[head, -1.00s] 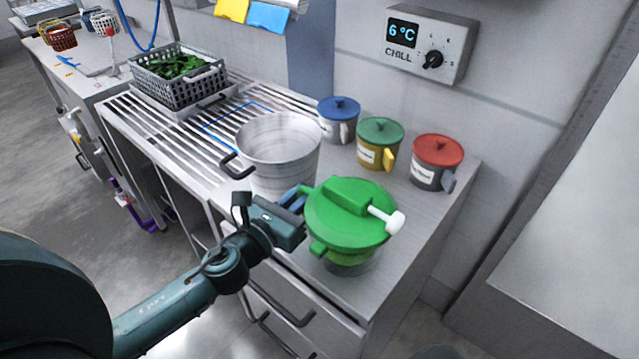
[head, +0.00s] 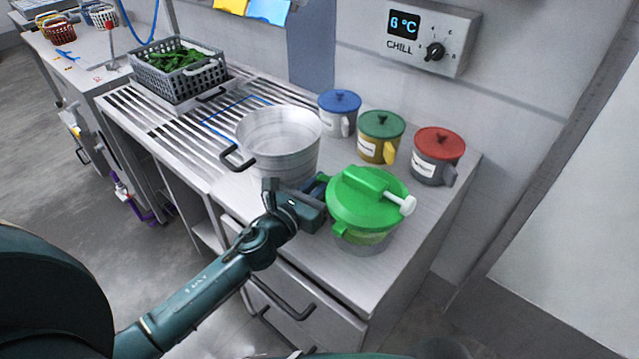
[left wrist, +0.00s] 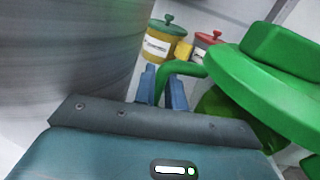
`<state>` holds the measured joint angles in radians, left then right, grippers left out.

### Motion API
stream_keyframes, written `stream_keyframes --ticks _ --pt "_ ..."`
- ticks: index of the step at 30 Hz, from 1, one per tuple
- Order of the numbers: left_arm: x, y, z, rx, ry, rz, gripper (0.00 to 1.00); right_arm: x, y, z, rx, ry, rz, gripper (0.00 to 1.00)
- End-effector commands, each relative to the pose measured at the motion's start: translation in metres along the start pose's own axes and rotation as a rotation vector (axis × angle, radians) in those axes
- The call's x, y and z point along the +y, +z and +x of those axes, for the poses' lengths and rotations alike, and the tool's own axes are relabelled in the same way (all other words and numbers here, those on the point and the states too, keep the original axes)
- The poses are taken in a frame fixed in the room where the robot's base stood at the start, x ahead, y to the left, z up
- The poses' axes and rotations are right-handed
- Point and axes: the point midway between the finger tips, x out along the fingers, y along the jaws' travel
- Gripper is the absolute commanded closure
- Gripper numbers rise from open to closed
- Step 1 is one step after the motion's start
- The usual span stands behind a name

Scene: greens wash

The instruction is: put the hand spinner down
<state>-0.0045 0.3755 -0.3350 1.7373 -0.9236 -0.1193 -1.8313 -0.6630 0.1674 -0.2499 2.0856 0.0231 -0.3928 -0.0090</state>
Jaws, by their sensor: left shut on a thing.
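The hand spinner (head: 366,205) has a green lid with a white-knobbed crank and a clear bowl. It is upright at the front right of the steel counter, just right of the metal pot (head: 279,145). I cannot tell whether its base touches the counter. My left gripper (head: 322,187) comes in from the left, between pot and spinner. In the left wrist view its blue fingers (left wrist: 166,88) are shut on the spinner's green handle (left wrist: 178,72). The spinner's lid (left wrist: 285,80) fills the right of that view. My right gripper is not in view.
Lidded blue (head: 339,112), yellow (head: 380,137) and red-topped (head: 437,156) mugs stand along the back of the counter. A grey crate of greens (head: 178,85) sits on the slatted drainboard at left. The counter's front right corner is bare.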

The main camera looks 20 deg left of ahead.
Motion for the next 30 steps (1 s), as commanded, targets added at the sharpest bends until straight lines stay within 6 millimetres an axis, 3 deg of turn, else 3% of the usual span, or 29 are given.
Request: stream_keyframes --ticks 2,3,5,15,24,30 --pt "0.000 -0.002 0.001 -0.004 -0.001 -0.003 1.00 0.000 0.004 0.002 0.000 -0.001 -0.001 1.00" --pt "0.000 -0.002 0.000 0.000 0.000 0.001 0.85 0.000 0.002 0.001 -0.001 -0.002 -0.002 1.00" --pt "0.000 -0.002 0.000 0.000 0.000 0.001 0.80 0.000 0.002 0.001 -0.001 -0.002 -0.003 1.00" --pt "0.000 0.001 -0.002 0.001 0.000 0.000 0.79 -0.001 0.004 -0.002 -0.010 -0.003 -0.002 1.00" --pt "0.000 -0.003 -0.057 0.003 0.000 0.000 0.79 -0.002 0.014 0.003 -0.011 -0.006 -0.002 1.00" --pt "0.000 -0.002 -0.095 0.002 0.000 0.001 0.79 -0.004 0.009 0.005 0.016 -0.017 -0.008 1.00"
